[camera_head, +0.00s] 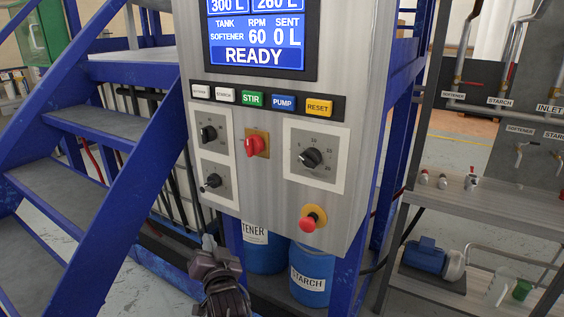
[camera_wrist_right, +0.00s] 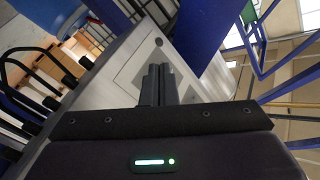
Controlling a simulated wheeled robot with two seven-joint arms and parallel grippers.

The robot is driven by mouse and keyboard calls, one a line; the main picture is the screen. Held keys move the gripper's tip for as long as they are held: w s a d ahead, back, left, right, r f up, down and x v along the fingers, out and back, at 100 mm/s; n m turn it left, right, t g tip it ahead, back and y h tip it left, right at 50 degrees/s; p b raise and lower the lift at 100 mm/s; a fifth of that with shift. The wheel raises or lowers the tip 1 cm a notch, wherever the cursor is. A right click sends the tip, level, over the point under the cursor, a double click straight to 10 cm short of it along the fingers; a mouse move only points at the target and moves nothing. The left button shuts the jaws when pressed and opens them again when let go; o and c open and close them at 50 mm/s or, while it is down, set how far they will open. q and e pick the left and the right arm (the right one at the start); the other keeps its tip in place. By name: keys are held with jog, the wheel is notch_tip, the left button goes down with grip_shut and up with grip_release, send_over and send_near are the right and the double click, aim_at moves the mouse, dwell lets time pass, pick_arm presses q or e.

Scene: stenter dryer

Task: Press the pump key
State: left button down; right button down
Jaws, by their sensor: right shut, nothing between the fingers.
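The blue PUMP key (camera_head: 283,102) is in the key row on the front of the grey control panel (camera_head: 262,205), between the green STIR key (camera_head: 252,99) and the yellow RESET key (camera_head: 319,107). The screen (camera_head: 254,56) above reads READY. My right gripper (camera_head: 208,242) is low in the head view, below and left of the key and apart from it. Its fingers are shut and empty; they also show in the right wrist view (camera_wrist_right: 158,72), pointing toward a panel surface. My left gripper is out of view.
Below the keys are a red switch (camera_head: 254,145), black knobs (camera_head: 310,158) and a red emergency button (camera_head: 309,222). Blue stairs (camera_head: 95,150) stand at the left. Blue drums (camera_head: 311,285) stand under the panel. A shelf (camera_head: 480,215) is at the right.

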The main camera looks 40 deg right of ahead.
aim_at(284, 102)
jog(key=s+d+r+m+t+h, duration=0.1)
jog(key=s+r+m, duration=0.3)
jog(key=r, duration=0.7)
jog(key=s+d+r+m+h, duration=0.2)
jog(key=s+r+m+h, duration=0.2)
jog(key=r, duration=0.6)
jog(key=s+d+r+m+t+h, duration=0.1)
jog(key=s+r+m, duration=0.4)
jog(key=r, duration=0.6)
jog(key=shift+d+r+m+t+h+p, duration=0.3)
jog(key=shift+d+m+h+p, duration=0.25)
jog(key=shift+h, duration=0.65)
jog(key=shift+n, duration=0.25)
jog(key=shift+w+d+b, duration=0.2)
jog(key=shift+w+d, duration=0.35)
jog(key=shift+d, duration=0.8)
jog(key=shift+w+d+b, duration=0.15)
jog(key=shift+w+d, duration=0.45)
jog(key=shift+d, duration=0.8)
jog(key=shift+w+d+b, duration=0.2)
jog(key=shift+w+d, duration=0.35)
jog(key=shift+d, duration=0.8)
jog(key=shift+d, duration=0.15)
jog(key=shift+w+d, duration=0.15)
jog(key=shift+d, duration=0.1)
